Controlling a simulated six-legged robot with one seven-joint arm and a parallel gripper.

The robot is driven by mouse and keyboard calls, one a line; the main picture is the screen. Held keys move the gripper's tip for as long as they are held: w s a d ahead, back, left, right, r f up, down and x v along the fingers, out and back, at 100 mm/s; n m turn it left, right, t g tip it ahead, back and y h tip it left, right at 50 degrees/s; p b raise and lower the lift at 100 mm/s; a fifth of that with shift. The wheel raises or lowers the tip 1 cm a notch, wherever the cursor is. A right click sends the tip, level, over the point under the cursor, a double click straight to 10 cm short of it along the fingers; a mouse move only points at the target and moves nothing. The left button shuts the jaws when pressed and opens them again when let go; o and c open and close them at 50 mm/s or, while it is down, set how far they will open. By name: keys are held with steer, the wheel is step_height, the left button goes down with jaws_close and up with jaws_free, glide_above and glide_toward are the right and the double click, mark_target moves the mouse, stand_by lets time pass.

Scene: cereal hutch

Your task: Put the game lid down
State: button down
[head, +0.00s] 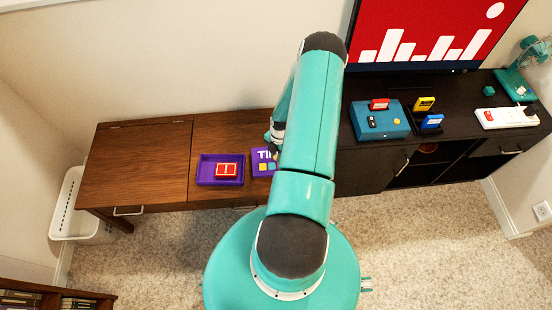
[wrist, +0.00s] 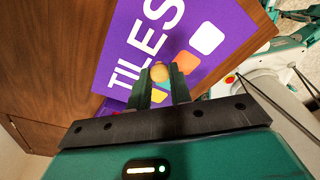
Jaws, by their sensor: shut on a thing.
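The game lid (wrist: 199,68) is purple, with white "TILES" lettering and coloured squares, and fills much of the wrist view. My gripper (wrist: 160,78) is shut on a small round tan knob on the lid. In the head view, the lid (head: 257,168) shows just right of the open purple game box (head: 205,177), partly hidden by my arm. Red pieces (head: 227,170) lie in the box. I cannot tell whether the lid touches the wooden top or hangs a little above it.
The brown wooden cabinet top (head: 140,165) is clear left of the box. To the right, a dark cabinet holds a teal box (head: 378,122), small coloured cards (head: 424,104) and a white power strip (head: 506,117). A television (head: 430,35) stands behind.

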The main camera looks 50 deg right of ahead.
steer(key=shift+f, duration=1.55)
steer(key=c, duration=1.3)
jaws_free()
steer(key=shift+f, duration=0.1)
steer(key=r, duration=0.4)
steer(key=d+r, duration=0.1)
steer(key=r, duration=0.7)
steer(key=shift+d+r, duration=0.15)
steer(key=shift+d, duration=0.25)
